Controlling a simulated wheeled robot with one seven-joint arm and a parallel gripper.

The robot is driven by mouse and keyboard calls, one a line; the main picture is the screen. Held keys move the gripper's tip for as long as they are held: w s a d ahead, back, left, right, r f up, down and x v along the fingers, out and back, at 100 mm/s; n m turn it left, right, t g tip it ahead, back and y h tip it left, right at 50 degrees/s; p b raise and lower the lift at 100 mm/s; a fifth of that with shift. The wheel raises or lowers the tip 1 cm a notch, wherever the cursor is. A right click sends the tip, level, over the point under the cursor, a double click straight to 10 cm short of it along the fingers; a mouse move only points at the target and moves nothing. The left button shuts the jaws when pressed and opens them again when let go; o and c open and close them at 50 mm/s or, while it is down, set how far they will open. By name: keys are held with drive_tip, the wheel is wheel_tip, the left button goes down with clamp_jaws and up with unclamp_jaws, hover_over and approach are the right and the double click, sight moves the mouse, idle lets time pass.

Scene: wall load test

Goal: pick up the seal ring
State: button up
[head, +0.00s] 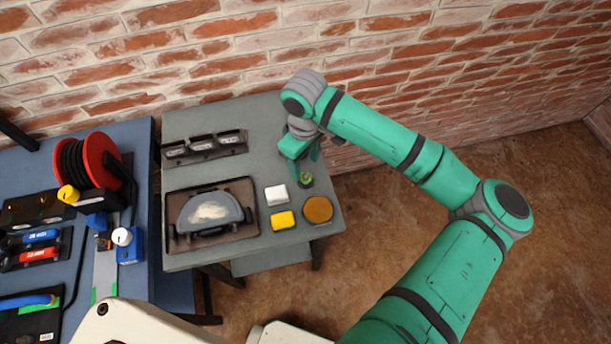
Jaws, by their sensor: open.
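A small green round thing (306,180), which may be the seal ring, lies near the right edge of the grey table. It is too small to make out a hole for sure. My gripper (307,168) is open and points down just behind and above it, with its teal fingers partly covering the view of it. I cannot tell whether the fingers touch it or are around it.
On the grey table (175,125), an orange-brown disc (318,209), a yellow block (283,221) and a white block (276,195) lie close in front. A dark tray (180,243) and a black rack (205,147) stand left. A brick wall (230,50) rises behind.

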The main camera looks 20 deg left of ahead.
sight(306, 175)
drive_tip(key=shift+s+d+f, duration=0.1)
drive_tip(key=shift+f, duration=1)
drive_tip(key=shift+d+f, duration=0.1)
drive_tip(key=shift+f, duration=1)
drive_tip(key=c, duration=1.1)
